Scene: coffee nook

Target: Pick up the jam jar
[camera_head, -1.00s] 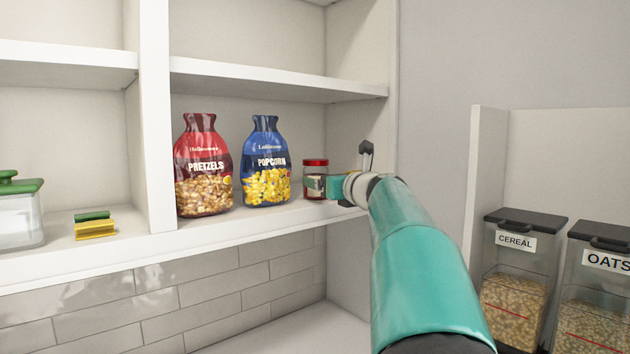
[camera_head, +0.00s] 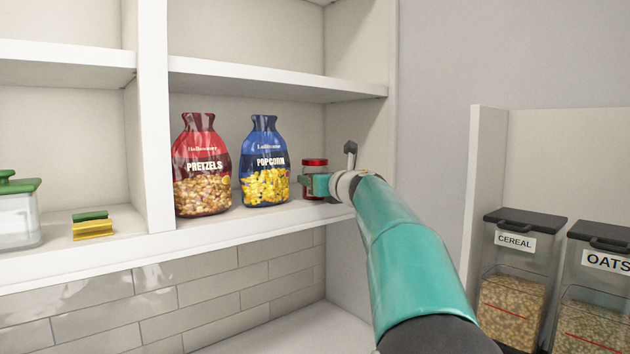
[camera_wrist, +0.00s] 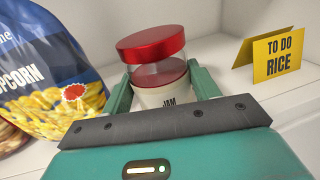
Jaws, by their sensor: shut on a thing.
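The jam jar (camera_head: 315,165) is a small glass jar with a red lid and a pale label. It stands on the shelf at the right end, beside the popcorn bag. In the wrist view the jam jar (camera_wrist: 158,62) is upright between the two teal fingers, and part of its label reads "JAM". My gripper (camera_head: 316,186) is shut on the jar, with one finger on each side in the wrist view (camera_wrist: 160,90). The jar's lower part is hidden by my gripper. I cannot tell whether its base touches the shelf.
The blue popcorn bag (camera_head: 265,165) stands close left of the jar, with the red pretzels bag (camera_head: 202,170) farther left. A yellow "TO DO RICE" card (camera_wrist: 275,55) stands right of the jar in the wrist view. The shelf above (camera_head: 270,80) and the right side wall limit room.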

